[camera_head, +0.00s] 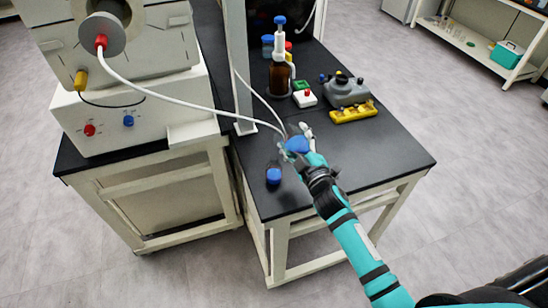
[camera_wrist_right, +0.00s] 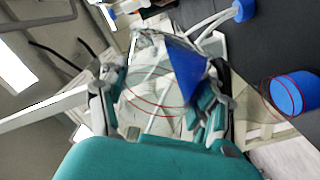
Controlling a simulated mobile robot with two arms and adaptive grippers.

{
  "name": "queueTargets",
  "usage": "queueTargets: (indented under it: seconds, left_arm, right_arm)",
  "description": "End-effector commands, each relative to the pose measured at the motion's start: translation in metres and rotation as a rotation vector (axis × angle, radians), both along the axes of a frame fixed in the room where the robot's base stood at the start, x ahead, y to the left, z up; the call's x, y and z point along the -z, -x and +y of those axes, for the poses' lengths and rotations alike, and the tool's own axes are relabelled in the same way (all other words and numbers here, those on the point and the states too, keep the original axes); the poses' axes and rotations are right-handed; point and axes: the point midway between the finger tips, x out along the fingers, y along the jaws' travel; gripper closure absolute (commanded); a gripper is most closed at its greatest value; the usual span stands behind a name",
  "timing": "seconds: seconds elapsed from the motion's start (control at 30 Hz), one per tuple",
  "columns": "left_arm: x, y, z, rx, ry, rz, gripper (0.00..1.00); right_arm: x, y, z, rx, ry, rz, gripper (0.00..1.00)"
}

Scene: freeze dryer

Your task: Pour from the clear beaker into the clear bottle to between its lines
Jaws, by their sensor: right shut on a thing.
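My right gripper (camera_head: 290,148) is shut on the clear beaker, which holds blue liquid (camera_head: 298,145). In the right wrist view, the beaker (camera_wrist_right: 150,95) sits between the fingers, its liquid showing as a blue wedge (camera_wrist_right: 187,70) with thin red lines across the view. The clear bottle (camera_head: 273,176) stands on the black bench near its front left, with blue liquid in it. The bottle also shows in the right wrist view (camera_wrist_right: 293,93), with red lines around it. The beaker is beyond and to the right of the bottle in the head view, apart from it. My left gripper is not in view.
A brown bottle with a white dispenser (camera_head: 281,78), a grey device (camera_head: 345,91) and a yellow rack (camera_head: 354,112) stand farther back. A white tube (camera_head: 180,101) hangs from the freeze dryer (camera_head: 125,60) and reaches toward the beaker area. The bench's front right is clear.

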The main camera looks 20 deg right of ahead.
Motion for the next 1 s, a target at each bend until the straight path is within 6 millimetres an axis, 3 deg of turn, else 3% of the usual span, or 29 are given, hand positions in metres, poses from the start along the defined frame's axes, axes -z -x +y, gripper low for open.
queueTargets:
  seconds: [1.0]
  left_arm:
    - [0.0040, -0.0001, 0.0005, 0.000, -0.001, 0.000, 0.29]
  right_arm:
    - [0.0016, -0.0002, 0.0000, -0.001, 0.061, -0.004, 0.75]
